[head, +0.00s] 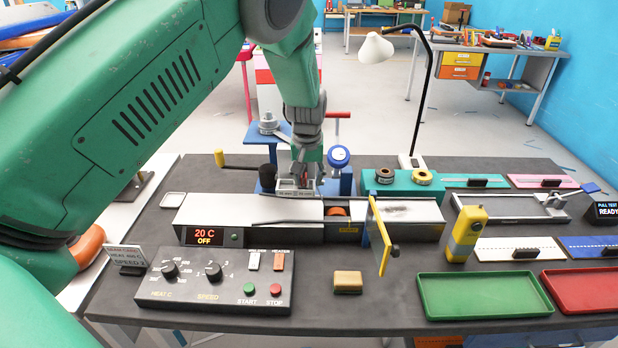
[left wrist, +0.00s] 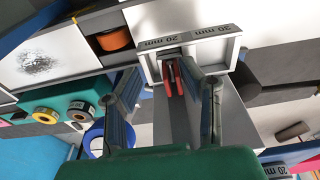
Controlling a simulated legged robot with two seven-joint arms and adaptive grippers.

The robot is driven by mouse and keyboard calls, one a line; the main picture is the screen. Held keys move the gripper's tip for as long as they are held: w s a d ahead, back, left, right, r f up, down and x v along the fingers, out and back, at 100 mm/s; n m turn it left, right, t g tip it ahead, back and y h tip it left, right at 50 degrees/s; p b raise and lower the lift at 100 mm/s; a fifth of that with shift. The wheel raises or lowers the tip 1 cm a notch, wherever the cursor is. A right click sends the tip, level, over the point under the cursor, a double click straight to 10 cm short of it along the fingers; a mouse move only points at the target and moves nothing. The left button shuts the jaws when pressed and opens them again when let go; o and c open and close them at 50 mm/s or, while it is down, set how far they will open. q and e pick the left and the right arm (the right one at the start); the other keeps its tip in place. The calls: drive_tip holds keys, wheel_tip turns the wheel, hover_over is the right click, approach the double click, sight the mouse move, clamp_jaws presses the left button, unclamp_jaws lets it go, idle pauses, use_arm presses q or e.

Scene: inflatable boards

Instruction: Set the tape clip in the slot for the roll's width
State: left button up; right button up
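A pale bracket marked "20 mm" (head: 295,188) sits at the back edge of the long grey machine (head: 250,208). It also shows in the left wrist view (left wrist: 205,40). Small red prongs (left wrist: 174,80), perhaps the tape clip, stand inside this bracket. My left gripper (head: 300,174) reaches down from above at the bracket. In the left wrist view its two fingers stand apart on either side of the red prongs, with gaps visible; whether they touch the bracket's walls is unclear. An orange roll (head: 337,211) lies in the machine's opening. My right gripper is not visible.
A yellow upright plate (head: 379,236) stands across the machine's right part. A control box (head: 215,280) is in front. A teal block (head: 403,190) holds rolls at the back. Green (head: 430,306) and red trays lie at the right. A blue stand with a round knob (head: 338,157) is behind.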

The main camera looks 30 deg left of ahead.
use_arm(q)
wheel_tip(320, 180, up, 11)
drive_tip(key=s, duration=0.1)
drive_tip(key=shift+s+a+r+b, duration=0.2)
drive_tip(key=shift+s+b, duration=0.1)
drive_tip(key=shift+b, duration=0.1)
idle(0.3)
drive_tip(key=shift+d, duration=0.1)
